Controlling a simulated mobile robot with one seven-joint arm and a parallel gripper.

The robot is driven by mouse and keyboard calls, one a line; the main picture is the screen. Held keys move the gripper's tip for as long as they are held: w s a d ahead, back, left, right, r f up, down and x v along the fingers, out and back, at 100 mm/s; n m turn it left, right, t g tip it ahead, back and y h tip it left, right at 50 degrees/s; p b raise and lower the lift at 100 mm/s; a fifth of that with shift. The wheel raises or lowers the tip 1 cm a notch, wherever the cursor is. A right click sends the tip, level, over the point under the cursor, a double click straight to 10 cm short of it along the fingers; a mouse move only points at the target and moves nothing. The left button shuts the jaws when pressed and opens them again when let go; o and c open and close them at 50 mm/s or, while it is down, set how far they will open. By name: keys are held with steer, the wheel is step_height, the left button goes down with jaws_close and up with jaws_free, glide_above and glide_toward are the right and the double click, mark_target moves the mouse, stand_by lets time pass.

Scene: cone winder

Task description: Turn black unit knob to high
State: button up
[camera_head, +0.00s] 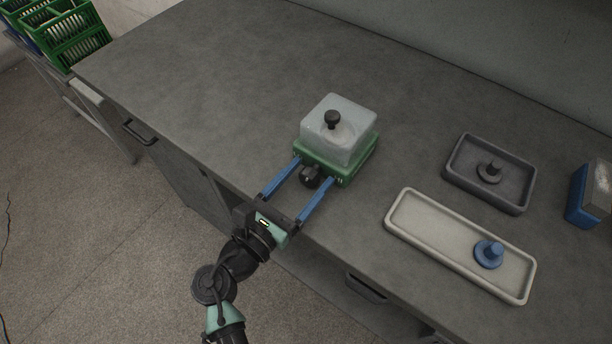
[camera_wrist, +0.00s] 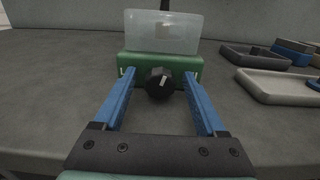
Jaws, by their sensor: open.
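A green unit (camera_head: 343,170) with a translucent box-shaped cover (camera_head: 350,128) stands on the grey worktop near its front edge. A black lifting knob (camera_head: 332,118) sits on top of the cover. The black unit knob (camera_head: 311,176) is on the unit's front face; in the wrist view the knob (camera_wrist: 160,84) shows a white pointer mark tilted slightly right of upright. My gripper (camera_head: 315,170) is open, its two blue fingers on either side of the knob, with gaps visible. In the wrist view my gripper (camera_wrist: 163,75) reaches toward the green front face.
To the right lie a long pale tray (camera_head: 421,236) with a blue knobbed disc (camera_head: 488,254) and a dark tray (camera_head: 520,190) with a dark knobbed piece (camera_head: 489,172). The worktop left of the unit is clear.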

jaws_close()
stand_by(0.4)
steer(key=shift+m, duration=0.3)
steer(key=shift+d+f+m+b, duration=0.1)
steer(key=shift+m+b, duration=0.75)
steer(key=shift+m, duration=1.65)
jaws_free()
